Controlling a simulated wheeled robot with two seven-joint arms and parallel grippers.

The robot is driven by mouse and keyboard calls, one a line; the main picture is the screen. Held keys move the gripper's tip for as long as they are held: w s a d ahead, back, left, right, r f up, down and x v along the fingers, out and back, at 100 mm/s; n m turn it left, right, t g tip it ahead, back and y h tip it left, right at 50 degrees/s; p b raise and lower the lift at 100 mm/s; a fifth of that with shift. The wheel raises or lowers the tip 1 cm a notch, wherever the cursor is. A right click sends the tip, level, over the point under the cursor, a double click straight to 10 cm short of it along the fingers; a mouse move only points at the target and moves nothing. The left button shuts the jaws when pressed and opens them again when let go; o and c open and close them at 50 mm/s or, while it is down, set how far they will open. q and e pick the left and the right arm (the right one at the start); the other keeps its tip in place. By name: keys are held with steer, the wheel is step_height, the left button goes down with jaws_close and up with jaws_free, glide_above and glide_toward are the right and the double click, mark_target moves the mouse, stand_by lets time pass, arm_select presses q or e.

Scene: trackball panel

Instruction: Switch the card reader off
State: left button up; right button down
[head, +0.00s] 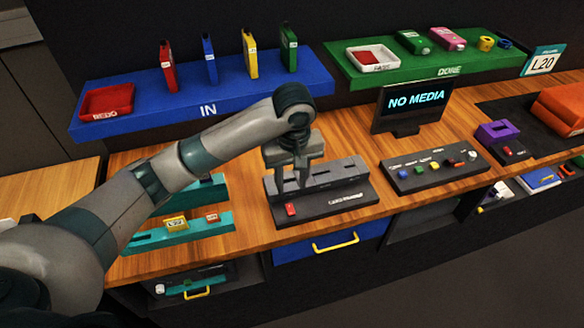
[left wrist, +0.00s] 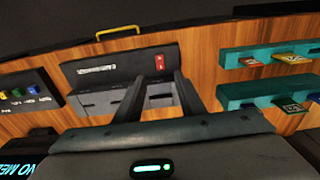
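The card reader (head: 348,201) is a dark grey box on the wooden counter, with slots along its raised back part and white lettering in front. Its red switch (head: 291,209) sits at the front left; which way it is set is too small to tell. In the left wrist view the reader (left wrist: 85,70) is upside down, with the red switch (left wrist: 160,62) just beyond the fingertips. My left gripper (head: 303,184) points down over the reader's left part, behind the switch. Its fingers (left wrist: 158,80) are apart with nothing between them. My right gripper is not in view.
A screen (head: 416,100) reading "NO MEDIA" stands behind, right of the reader. A panel of coloured buttons (head: 430,171) lies to the right. Teal racks (head: 180,234) with cards are at left. A blue IN shelf (head: 225,98) and green DONE shelf (head: 440,66) run behind.

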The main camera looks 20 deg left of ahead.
arm_select(q)
step_height(320, 180, up, 6)
steer(key=shift+s+d, duration=0.15)
steer(key=shift+s, duration=0.05)
steer(key=shift+r, duration=0.1)
stand_by(0.6)
